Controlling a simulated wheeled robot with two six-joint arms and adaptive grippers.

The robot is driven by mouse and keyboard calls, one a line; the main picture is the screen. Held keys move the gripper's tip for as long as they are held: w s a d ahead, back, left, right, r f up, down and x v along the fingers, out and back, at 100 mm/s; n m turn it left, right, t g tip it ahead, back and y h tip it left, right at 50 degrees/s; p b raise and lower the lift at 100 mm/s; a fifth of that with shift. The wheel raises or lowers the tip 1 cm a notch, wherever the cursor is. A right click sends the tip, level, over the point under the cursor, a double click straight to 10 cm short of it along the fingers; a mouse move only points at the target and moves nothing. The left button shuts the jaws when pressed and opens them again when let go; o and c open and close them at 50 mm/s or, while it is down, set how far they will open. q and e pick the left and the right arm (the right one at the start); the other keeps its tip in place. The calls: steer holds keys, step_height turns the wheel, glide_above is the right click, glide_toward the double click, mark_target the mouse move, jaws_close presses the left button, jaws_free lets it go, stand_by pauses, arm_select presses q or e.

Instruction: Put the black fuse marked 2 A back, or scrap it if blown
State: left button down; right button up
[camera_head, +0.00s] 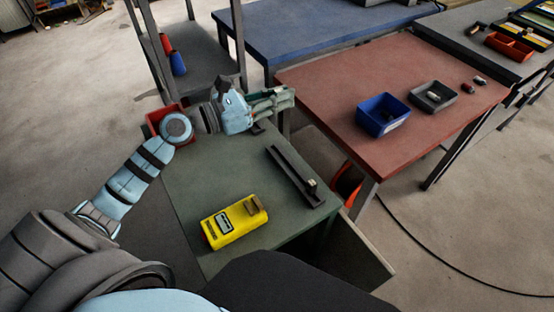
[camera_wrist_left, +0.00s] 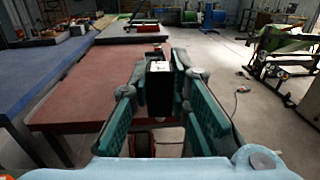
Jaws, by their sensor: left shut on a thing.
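My left gripper (camera_head: 278,99) is over the far edge of the green bench (camera_head: 190,185). In the left wrist view it is shut on a black fuse (camera_wrist_left: 159,92), a block with a pale top face between the fingers. The marking is too small to read. A yellow meter-like device (camera_head: 222,236) lies on the bench, with a brown piece at its far right end. A dark rail (camera_head: 290,172) lies to its right, with a small light-topped piece near its near end. My right gripper is not in view.
A blue bin (camera_head: 383,128) and a dark grey tray (camera_head: 418,100) holding something small stand on the red table (camera_head: 340,82). A red bin (camera_head: 152,118) is partly hidden behind my left arm.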

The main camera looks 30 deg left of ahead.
mark_target(279, 90)
arm_select(q)
steer(key=shift+n+t+y, duration=0.5)
steer(key=shift+n+y, duration=0.2)
steer(key=shift+y, duration=0.1)
steer(key=w, duration=0.1)
steer(key=w+a+f+b, duration=0.1)
steer(key=w+a+f, duration=0.1)
steer(key=w, duration=0.1)
steer(key=shift+a+b, duration=0.1)
steer(key=shift+b, duration=0.25)
step_height(279, 90, down, 18)
steer(key=b, duration=0.9)
steer(key=shift+s+r, duration=0.1)
steer(key=shift+r, duration=0.15)
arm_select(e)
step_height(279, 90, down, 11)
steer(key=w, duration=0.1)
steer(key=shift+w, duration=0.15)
arm_select(q)
steer(key=shift+f+b, duration=0.6)
steer(key=c, duration=1.5)
jaws_free()
steer(key=shift+s, duration=0.1)
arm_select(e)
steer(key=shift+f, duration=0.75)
